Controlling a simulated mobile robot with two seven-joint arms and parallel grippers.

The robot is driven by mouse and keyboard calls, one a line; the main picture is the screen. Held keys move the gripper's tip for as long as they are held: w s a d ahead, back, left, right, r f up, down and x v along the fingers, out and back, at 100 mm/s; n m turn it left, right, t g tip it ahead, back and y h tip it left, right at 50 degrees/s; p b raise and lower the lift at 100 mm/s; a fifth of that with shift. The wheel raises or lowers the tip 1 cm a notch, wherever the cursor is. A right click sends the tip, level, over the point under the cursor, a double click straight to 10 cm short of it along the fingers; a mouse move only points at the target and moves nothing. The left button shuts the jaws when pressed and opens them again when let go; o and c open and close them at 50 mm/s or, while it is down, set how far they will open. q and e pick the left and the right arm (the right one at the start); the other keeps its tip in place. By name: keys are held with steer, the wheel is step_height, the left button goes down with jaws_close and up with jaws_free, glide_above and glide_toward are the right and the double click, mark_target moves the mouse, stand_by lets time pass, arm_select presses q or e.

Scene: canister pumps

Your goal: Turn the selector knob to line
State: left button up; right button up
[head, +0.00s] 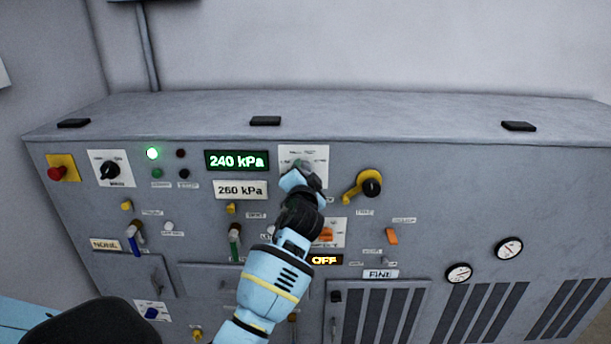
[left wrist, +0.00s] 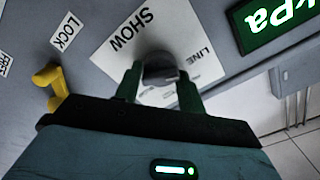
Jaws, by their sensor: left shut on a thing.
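The selector knob (left wrist: 160,68) is a dark round knob on a white plate (head: 317,153) in the upper middle of the grey panel. In the left wrist view, the plate carries the words SHOW and LINE (left wrist: 202,57), one on either side of the knob. My left gripper (head: 303,170) is shut on the knob, with one finger on each side of it. The fingers hide part of the knob, and I cannot tell which word it points to. My right gripper is not in view.
A green 240 kPa display (head: 237,161) is left of the plate, above a 260 kPa label (head: 241,190). A yellow lever (head: 359,188) is close on the right. A red button (head: 57,172) and two gauges (head: 459,273) are farther off.

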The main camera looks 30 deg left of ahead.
arm_select(q)
steer(key=shift+n, duration=0.7)
steer(key=o, duration=0.9)
steer(key=shift+o, duration=0.2)
steer(key=v, duration=0.8)
steer(key=shift+a, duration=0.15)
